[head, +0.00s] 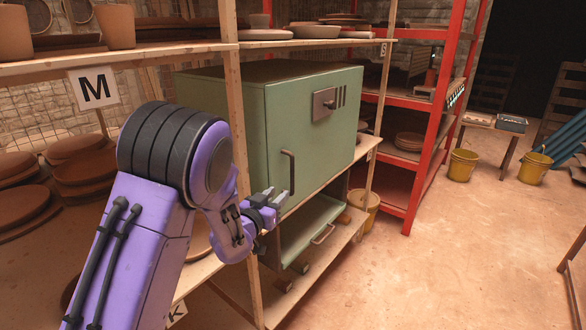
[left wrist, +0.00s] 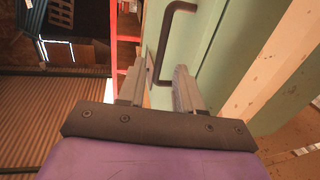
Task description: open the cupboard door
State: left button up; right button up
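The green cupboard (head: 210,98) stands on a wooden shelf, and its door (head: 312,150) looks shut. A dark bar handle (head: 292,172) is upright near the door's left edge; it also shows in the left wrist view (left wrist: 167,38). My left gripper (head: 277,195) is at the handle's lower end, fingers pointing toward the door. In the left wrist view the fingers (left wrist: 159,70) are apart, and the handle's lower end shows in the gap between them. I cannot tell whether they touch it. My right gripper is not in view.
A latch plate (head: 325,103) is on the door's upper part. Below the cupboard is a green tray-like unit (head: 312,228). A wooden shelf post (head: 238,120) stands close by my left arm. A red rack (head: 437,130) stands behind.

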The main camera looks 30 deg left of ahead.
aim_at(291, 177)
pick_arm(q)
jog(key=w+p, duration=0.1)
jog(key=w, duration=0.2)
jog(key=w+a, duration=0.1)
jog(key=w, duration=0.2)
jog(key=w+r+p, duration=0.1)
jog(key=w, duration=0.2)
jog(key=shift+w+a+p, duration=0.15)
jog(key=shift+a+p, duration=0.15)
jog(key=shift+p, duration=0.05)
jog(key=shift+w+f, duration=0.1)
jog(key=shift+w, duration=0.55)
jog(key=shift+c, duration=0.3)
grip_shut()
